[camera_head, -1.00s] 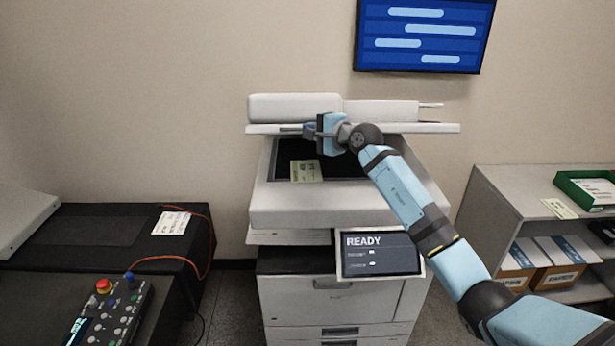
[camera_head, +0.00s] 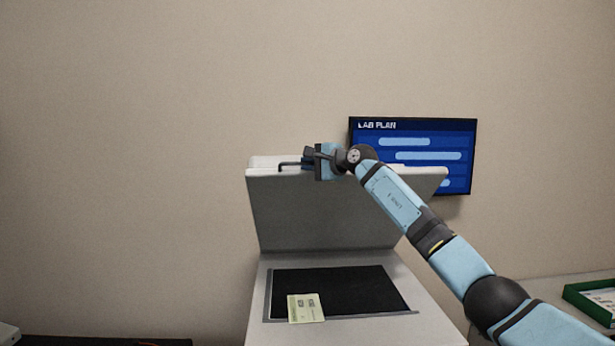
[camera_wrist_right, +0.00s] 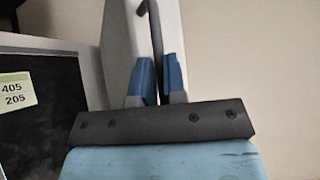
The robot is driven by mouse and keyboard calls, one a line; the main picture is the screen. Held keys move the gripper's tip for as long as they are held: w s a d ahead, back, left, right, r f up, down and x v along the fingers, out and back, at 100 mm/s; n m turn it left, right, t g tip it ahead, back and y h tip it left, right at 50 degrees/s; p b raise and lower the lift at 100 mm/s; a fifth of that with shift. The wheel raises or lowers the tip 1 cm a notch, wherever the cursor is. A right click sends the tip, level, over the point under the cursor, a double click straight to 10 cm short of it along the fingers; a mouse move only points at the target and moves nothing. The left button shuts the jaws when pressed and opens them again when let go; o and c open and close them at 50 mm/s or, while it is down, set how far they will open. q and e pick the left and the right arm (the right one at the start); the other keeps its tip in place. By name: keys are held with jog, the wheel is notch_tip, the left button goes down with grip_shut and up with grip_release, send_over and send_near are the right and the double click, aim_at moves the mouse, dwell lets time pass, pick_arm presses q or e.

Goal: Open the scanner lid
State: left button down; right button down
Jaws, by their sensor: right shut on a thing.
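The scanner lid (camera_head: 320,215) stands raised and steep at the back of the scanner, its grey underside facing me. Below it the dark scanner glass (camera_head: 345,288) lies uncovered, with a pale yellow-green label (camera_head: 306,308) at its front left. My right gripper (camera_head: 307,160) is at the lid's upper edge, shut on the dark bar handle (camera_head: 289,164). In the right wrist view the blue fingers (camera_wrist_right: 160,80) close around the handle (camera_wrist_right: 155,30), beside the pale lid (camera_wrist_right: 118,45). My left gripper is not in view.
A wall screen (camera_head: 425,140) reading LAB PLAN hangs behind, partly covered by the lid and my right arm. A green tray (camera_head: 590,303) sits on the shelf at the lower right. The wall on the left is bare.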

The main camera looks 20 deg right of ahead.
jog(key=shift+w+r, duration=0.25)
jog(key=c, duration=1.2)
grip_release()
jog(key=shift+s, duration=0.1)
jog(key=b+v, duration=0.4)
jog(key=v, duration=0.9)
jog(key=shift+s+d+r, duration=0.15)
jog(key=shift+s, duration=0.25)
